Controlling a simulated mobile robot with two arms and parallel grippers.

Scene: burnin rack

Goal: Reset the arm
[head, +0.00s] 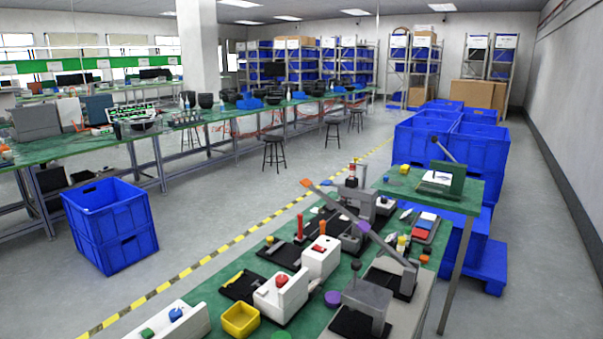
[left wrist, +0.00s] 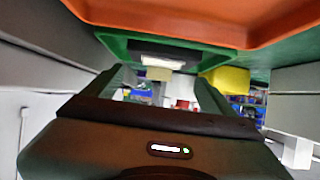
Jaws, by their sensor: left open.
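My left gripper (left wrist: 160,88) shows in the left wrist view as a dark body with two fingers spread apart. It is open, and nothing is seen held between the fingers. Neither gripper shows in the head view, so I cannot place the left one against the bench. A long grey bar (head: 385,243) with an orange tip and a purple knob slants up over the green bench (head: 207,292) in the head view. An orange tray-like surface (left wrist: 200,18) fills the top of the left wrist view, close to the gripper. A yellow block-like thing (left wrist: 228,80) is beyond the right finger.
The bench carries several fixtures, a yellow bin (head: 240,320) and a white switch box (head: 321,256). Stacked blue crates (head: 112,222) stand on the floor at left, and large blue bins (head: 424,143) at right. Floor beside the yellow-black line is clear.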

